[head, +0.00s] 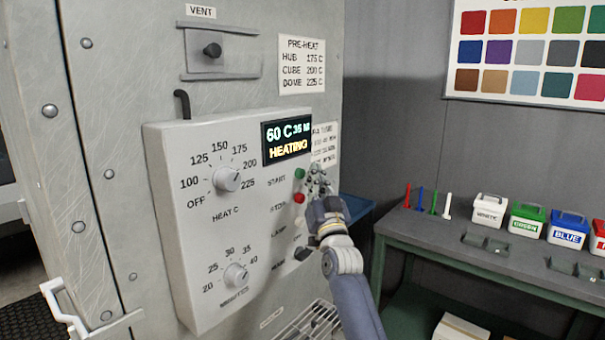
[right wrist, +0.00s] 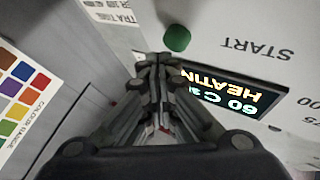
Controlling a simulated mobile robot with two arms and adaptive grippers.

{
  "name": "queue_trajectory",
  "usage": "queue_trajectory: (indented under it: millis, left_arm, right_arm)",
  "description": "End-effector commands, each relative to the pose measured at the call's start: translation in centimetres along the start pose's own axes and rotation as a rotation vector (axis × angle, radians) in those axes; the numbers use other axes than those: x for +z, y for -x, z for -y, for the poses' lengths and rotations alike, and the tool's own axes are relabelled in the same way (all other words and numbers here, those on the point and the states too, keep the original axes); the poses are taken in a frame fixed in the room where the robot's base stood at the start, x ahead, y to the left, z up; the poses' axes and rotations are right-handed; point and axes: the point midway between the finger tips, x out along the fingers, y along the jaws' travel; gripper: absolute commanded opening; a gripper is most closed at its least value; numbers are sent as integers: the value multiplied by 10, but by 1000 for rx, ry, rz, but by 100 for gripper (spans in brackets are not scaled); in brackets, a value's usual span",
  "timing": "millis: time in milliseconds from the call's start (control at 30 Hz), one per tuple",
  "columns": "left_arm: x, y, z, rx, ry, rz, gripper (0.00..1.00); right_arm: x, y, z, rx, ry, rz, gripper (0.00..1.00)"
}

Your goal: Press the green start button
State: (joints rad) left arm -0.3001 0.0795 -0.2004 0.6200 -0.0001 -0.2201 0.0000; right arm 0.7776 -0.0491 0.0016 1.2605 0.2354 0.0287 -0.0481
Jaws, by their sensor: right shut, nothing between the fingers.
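The green start button (head: 299,174) sits on the control panel (head: 170,200) beside the word START, above a red button (head: 298,198). The display (head: 286,142) reads 60 C and HEATING. My right gripper (head: 318,178) is just right of the green button in the head view, its fingers shut and empty. In the right wrist view the green button (right wrist: 177,38) stands out from the panel just beyond the fingertips (right wrist: 153,60), with a gap in the picture. I cannot tell the exact depth between them. My left gripper is not in view.
Dials for heat (head: 227,178) and minutes (head: 236,275) are on the panel's left. A lamp switch area lies below the red button, partly hidden by my arm. A green table (head: 440,225) with small paint tubs (head: 490,210) stands at the right.

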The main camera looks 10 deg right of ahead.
Motion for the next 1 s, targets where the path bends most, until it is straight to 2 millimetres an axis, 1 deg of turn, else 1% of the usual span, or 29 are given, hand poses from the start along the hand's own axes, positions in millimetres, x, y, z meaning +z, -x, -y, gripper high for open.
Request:
queue_trajectory:
  millis: [233, 333, 600, 800, 1000]
  left_arm:
    - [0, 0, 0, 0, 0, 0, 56]
    - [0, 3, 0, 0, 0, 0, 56]
    - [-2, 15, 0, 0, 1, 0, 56]
    - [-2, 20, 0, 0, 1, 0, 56]
    - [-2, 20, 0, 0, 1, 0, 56]
  right_arm:
    - [0, 0, 0, 0, 0, 0, 0]
    - [-3, 3, -3, 1, 1, -1, 0]
    - [-18, 21, -16, 1, 3, -1, 0]
    - [-25, 33, -24, 0, 1, -1, 0]
    - [-26, 35, -26, 0, 0, -1, 0]
